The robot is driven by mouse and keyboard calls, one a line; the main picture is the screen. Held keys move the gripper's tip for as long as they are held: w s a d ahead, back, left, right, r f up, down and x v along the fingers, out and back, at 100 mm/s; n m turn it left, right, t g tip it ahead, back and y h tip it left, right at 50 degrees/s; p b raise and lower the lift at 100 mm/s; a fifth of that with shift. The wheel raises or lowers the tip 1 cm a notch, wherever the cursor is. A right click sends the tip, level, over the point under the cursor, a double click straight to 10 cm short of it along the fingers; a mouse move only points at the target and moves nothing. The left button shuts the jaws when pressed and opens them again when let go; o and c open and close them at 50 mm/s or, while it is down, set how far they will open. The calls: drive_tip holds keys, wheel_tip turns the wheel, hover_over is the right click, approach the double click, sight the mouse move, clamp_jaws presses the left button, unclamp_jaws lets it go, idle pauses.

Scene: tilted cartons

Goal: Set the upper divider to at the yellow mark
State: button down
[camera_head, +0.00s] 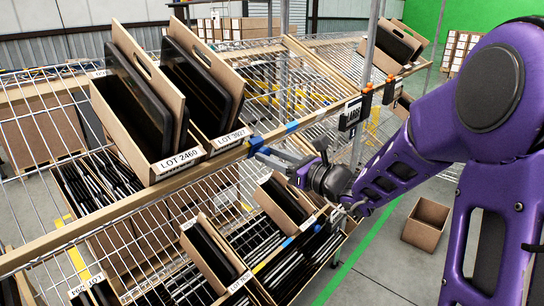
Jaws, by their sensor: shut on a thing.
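My gripper (266,152) reaches in from the right to the wooden front rail (115,212) of the upper wire shelf. Its fingertips are shut on a small blue piece (255,144) at the rail, just right of the LOT 392 carton. I cannot tell how this piece joins the upper divider, whose body I cannot make out clearly. A blue mark (291,127) shows on the upper rail, right of my fingertips. I cannot make out a yellow mark on the upper rail. A small yellow mark (258,267) shows on the lower rail.
The LOT 2460 carton (163,164) and LOT 392 carton (229,139) stand tilted left of my gripper, holding dark flat items. Lower cartons (283,203) sit below my wrist. An upright post (364,80) with a sign (350,113) stands right. Upper shelf right of the gripper is largely clear.

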drive_tip(key=shift+s+a+f, duration=0.1)
drive_tip(key=shift+s+a, duration=0.1)
drive_tip(key=shift+c, duration=2.3)
unclamp_jaws()
drive_tip(key=shift+d, duration=0.1)
drive_tip(key=p+v, duration=0.1)
drive_tip(key=v, duration=1.6)
drive_tip(key=shift+s, duration=0.15)
